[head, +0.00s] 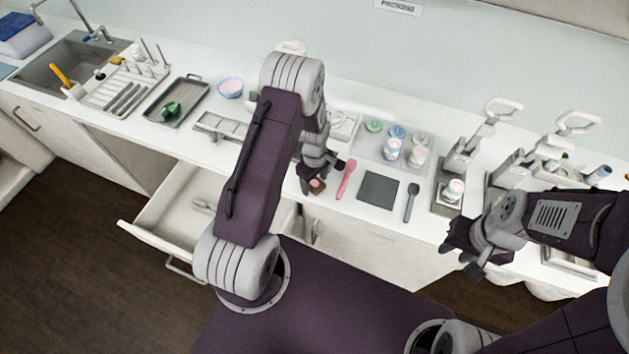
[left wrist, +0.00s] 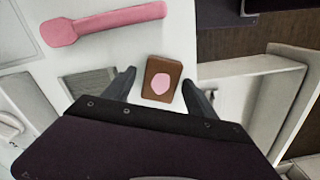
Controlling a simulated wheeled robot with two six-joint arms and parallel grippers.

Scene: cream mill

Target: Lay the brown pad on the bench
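The brown pad (left wrist: 151,92) is a small brown rectangle with a pink patch on its top. In the left wrist view it lies at the bench's edge, between and just beyond the fingertips of my left gripper (left wrist: 158,88). In the head view the pad (head: 319,190) shows just below my left gripper (head: 318,179), near the front edge of the white bench (head: 350,208). My right gripper (head: 466,250) hangs before the bench at the right; its opening is unclear.
A pink spatula (head: 346,180), a dark grey square mat (head: 378,190) and a dark spoon (head: 412,202) lie right of the pad. A tray with several jars (head: 392,150) stands behind. A drawer (head: 180,220) is open below the bench at the left.

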